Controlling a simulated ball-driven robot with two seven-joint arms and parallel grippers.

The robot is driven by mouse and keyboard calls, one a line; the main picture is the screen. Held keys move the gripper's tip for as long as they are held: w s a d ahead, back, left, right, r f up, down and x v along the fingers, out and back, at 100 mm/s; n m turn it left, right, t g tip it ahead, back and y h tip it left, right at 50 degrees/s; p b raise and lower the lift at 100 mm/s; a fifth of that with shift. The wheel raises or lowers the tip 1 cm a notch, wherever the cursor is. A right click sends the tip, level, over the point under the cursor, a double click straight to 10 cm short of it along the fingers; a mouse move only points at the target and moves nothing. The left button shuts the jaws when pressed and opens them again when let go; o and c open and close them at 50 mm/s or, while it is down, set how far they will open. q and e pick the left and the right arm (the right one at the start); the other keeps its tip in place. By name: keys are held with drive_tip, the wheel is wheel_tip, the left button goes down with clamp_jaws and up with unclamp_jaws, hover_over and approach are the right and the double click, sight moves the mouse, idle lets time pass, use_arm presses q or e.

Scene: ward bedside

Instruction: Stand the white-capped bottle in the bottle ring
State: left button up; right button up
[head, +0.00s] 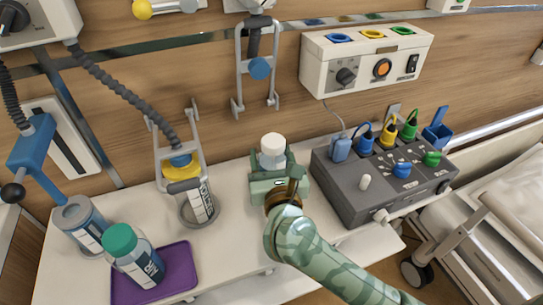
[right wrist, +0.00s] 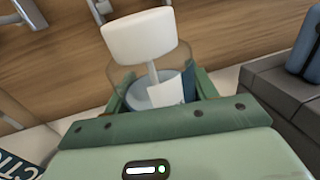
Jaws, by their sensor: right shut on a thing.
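The white-capped bottle (head: 273,144) is clear, with a pale stem inside under its broad cap. It also shows large in the right wrist view (right wrist: 140,38). My right gripper (head: 273,168) is shut on it, with green fingers on both sides of the clear body. The gripper is above the white shelf, in front of the wooden wall. The gripper body hides the bottle's base, so I cannot tell whether it touches the shelf. I cannot make out with certainty which part is the bottle ring. My left gripper is not in view.
A grey control box (head: 350,188) stands close on the right. A purple tray (head: 178,276) with a green-capped bottle (head: 133,257) and a grey-blue jar (head: 78,217) are at the left.

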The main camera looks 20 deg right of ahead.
drive_tip(key=shift+f, duration=0.3)
idle(1.8)
drive_tip(key=shift+f, duration=0.1)
idle(0.5)
drive_tip(key=o, duration=1.2)
drive_tip(key=shift+o, duration=0.2)
drive_tip(key=shift+f, duration=0.1)
